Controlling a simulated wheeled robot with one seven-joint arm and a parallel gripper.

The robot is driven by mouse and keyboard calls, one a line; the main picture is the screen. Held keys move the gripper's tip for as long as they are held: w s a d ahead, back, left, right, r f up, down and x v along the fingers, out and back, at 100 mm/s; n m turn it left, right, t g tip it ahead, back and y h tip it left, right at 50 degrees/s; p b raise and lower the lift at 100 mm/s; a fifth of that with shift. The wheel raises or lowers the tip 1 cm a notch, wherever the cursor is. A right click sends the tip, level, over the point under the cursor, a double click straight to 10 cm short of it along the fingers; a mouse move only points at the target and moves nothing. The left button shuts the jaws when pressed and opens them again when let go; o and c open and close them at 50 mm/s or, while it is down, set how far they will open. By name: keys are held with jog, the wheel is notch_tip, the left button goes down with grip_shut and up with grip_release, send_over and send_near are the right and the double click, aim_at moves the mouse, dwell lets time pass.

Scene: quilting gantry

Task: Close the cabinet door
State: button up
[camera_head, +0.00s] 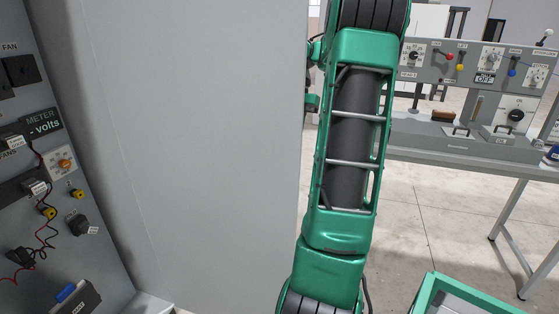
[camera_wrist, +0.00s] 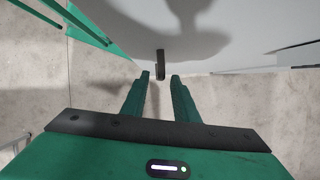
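The cabinet (camera_head: 62,95) stands at the left of the head view, with its inner panel of sockets, labels and wires exposed. Its large plain grey door (camera_head: 205,150) stands open beside it and fills the middle of the view. In the wrist view the pale door face (camera_wrist: 235,30) is at the top, with a dark upright handle (camera_wrist: 160,60) on it. My gripper (camera_wrist: 160,77) is open, its two green fingers pointing at the handle. The handle's lower end appears between the fingertips; I cannot tell whether they touch it. In the head view my gripper is hidden.
A grey workbench (camera_head: 455,152) with a control panel of knobs and levers (camera_head: 480,62) stands at the right. A green-framed item (camera_head: 432,290) is at the lower right. Concrete floor (camera_head: 420,215) lies open between my arm and the bench.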

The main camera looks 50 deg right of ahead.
aim_at(287, 158)
jog(key=shift+x, duration=2.05)
grip_shut()
jog(key=shift+s+d, duration=0.1)
jog(key=shift+s, duration=0.05)
